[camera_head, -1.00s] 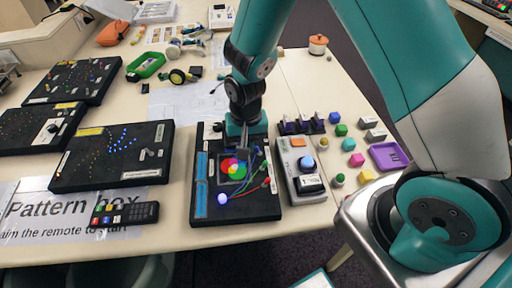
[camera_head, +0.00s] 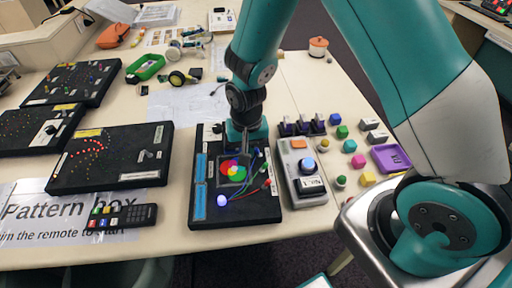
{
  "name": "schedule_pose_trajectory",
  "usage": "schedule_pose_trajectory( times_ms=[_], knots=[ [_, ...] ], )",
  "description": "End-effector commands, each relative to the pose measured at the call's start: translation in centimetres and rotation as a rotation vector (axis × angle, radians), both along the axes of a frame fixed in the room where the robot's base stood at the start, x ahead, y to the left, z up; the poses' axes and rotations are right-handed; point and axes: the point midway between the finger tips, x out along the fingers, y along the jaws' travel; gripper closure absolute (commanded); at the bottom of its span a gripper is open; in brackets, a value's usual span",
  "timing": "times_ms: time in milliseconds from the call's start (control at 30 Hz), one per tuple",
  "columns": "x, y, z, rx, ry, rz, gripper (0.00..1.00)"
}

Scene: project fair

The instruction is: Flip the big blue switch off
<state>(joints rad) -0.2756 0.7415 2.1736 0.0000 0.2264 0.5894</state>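A black board (camera_head: 262,208) lies below my arm, with overlapping red, green and blue discs of light (camera_head: 233,169) on it. A glowing blue-white dome (camera_head: 222,201) sits near its front edge, and coloured wires with small red, green and blue parts run along its right side. I cannot tell which part is the big blue switch. A grey box (camera_head: 313,197) to the right carries a round blue button (camera_head: 308,164). My gripper (camera_head: 246,143) points down over the back of the black board, just behind the discs. Its fingers are small and dark, so their opening is unclear.
Black pattern boards (camera_head: 150,177) lie to the left, with a remote (camera_head: 127,216) in front. Coloured cubes (camera_head: 359,161) and a purple tray (camera_head: 391,158) stand to the right. Small black-and-purple units (camera_head: 302,127) stand close to my gripper's right.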

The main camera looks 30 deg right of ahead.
Motion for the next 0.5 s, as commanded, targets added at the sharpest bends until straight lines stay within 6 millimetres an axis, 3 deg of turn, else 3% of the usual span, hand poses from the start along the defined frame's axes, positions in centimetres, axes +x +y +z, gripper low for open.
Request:
schedule_pose_trajectory(
  times_ms=[500],
  knots=[
    [-0.5, -1.4, -0.1, -0.002, 0.003, -0.003, 1.00]
  ],
)
